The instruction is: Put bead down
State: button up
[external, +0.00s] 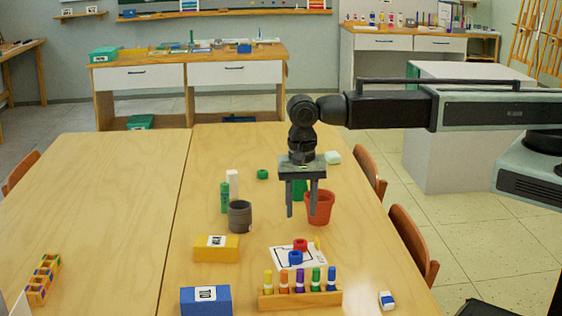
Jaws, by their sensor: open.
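My gripper (301,213) points straight down above the table, fingers apart, with no bead visible between them. A green ring-shaped piece (262,174) lies farther back on the table, left of my gripper. A green object (299,190) shows between the fingers; it seems to stand behind them, and its shape is partly hidden.
A terracotta pot (321,208) is close by the right finger. A grey cup (240,217), green tube (224,198) and yellow box (216,249) stand left. A wooden rack of coloured markers (300,298) and blue box (206,300) are in front. The left tabletop (100,200) is mostly clear.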

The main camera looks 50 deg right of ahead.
notch_tip(320, 180, up, 4)
jog(key=shift+f+p, duration=0.25)
jog(key=shift+p, duration=0.65)
jog(key=w+d+n, duration=0.2)
jog(key=w+d, duration=0.2)
jog(key=d, duration=0.7)
jog(key=w+d+n, duration=0.1)
jog(key=w+d, duration=0.2)
jog(key=d, duration=0.8)
jog(key=s+d+n, duration=0.2)
jog(key=d+n, duration=0.4)
jog(key=d, duration=2.2)
jog(key=shift+s+d, duration=0.3)
jog(key=shift+s, duration=0.05)
dwell(1.5)
